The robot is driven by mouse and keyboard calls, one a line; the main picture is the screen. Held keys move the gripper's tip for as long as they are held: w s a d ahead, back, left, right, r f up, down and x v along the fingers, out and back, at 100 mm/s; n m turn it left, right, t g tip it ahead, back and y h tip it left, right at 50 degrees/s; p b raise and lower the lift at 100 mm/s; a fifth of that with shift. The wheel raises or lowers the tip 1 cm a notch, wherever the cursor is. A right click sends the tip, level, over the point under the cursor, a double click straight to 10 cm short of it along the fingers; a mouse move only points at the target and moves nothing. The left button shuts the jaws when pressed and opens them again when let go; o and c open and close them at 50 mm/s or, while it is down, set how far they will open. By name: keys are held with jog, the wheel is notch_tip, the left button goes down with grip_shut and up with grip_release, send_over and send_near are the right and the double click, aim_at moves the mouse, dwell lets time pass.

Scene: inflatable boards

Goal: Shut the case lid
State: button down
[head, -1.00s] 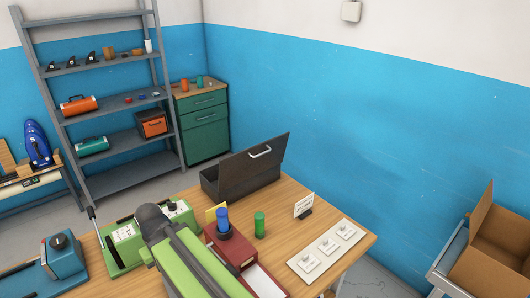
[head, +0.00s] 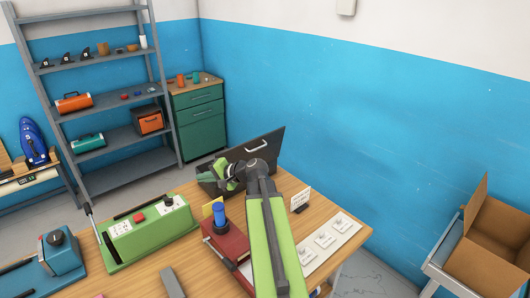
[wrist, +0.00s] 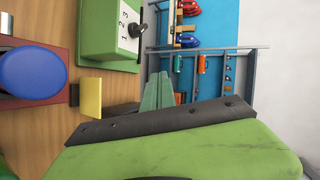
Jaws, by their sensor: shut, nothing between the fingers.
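The dark case (head: 206,166) stands near the far edge of the wooden table in the head view. Its lid (head: 273,146) stands raised and tilted to the right, with a pale handle (head: 256,145) on the face towards me. My gripper (head: 203,178) is in front of the case, pointing left, and covers much of the case's lower part. Whether it touches the case cannot be told. In the wrist view, my gripper's fingers (wrist: 161,92) are together with nothing between them. I cannot make out the case in the wrist view.
A red box with a blue knob (head: 219,214) and a green control box (head: 147,232) stand on the table, left of my arm. A small sign (head: 301,198) and a white switch panel (head: 325,243) are to the right. An open cardboard box (head: 490,240) stands far right.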

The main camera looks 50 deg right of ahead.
jog(key=s+d+r+m+t+h, duration=0.1)
jog(key=s+d+m+h, duration=0.1)
jog(key=s+d, duration=0.55)
jog(key=s+d+r+m+t+h, duration=0.15)
jog(key=s+d, duration=0.25)
jog(key=d, duration=0.7)
jog(key=s+d+r+m+h, duration=0.1)
jog(key=s+d+m+h, duration=0.2)
jog(key=s+d, duration=0.45)
jog(key=r+b+x, duration=0.1)
jog(key=b+x, duration=0.2)
jog(key=x, duration=1.2)
jog(key=shift+w+d, duration=0.25)
jog(key=shift+w, duration=0.2)
jog(key=shift+a+f, duration=0.1)
